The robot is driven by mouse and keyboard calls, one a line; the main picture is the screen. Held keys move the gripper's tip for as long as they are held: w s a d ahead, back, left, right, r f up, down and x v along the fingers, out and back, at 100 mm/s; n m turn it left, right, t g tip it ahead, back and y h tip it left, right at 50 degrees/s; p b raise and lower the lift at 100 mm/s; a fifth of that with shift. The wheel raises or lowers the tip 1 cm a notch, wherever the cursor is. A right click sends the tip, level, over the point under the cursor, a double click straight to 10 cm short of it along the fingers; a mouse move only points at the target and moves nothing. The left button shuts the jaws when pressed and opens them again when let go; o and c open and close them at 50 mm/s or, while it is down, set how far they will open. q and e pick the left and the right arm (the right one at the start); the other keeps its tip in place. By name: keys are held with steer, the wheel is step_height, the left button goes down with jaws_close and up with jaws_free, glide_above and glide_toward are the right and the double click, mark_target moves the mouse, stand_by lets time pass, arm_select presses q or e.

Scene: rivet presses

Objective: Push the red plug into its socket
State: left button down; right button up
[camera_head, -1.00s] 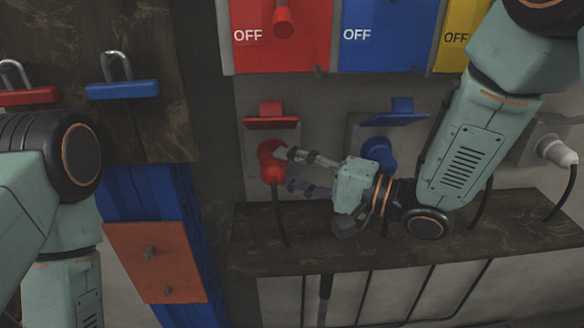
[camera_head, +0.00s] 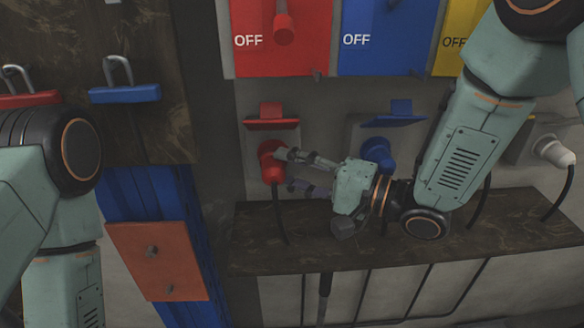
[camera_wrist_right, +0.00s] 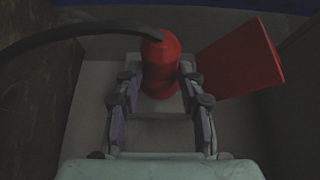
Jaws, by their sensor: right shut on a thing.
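The red plug (camera_head: 270,163) is at its socket on the grey wall, below a raised red flap (camera_head: 271,119). A black cable runs down from it. My right gripper (camera_head: 284,170) reaches in from the right and is shut on the plug. In the right wrist view the red plug (camera_wrist_right: 161,66) sits between the two fingertips, with the red flap (camera_wrist_right: 240,62) beside it. The socket's opening is hidden behind the plug, so I cannot tell how deep it sits. My left arm shows at the left edge; its gripper is out of view.
A blue plug (camera_head: 378,153) and a white plug (camera_head: 554,150) are in the wall to the right. A dark wooden shelf (camera_head: 340,254) runs just below my right gripper. Red, blue and yellow OFF switch boxes are above. Padlocks hang on the left board.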

steer(key=shift+w, duration=0.5)
steer(key=o, duration=1.1)
steer(key=shift+o, duration=0.2)
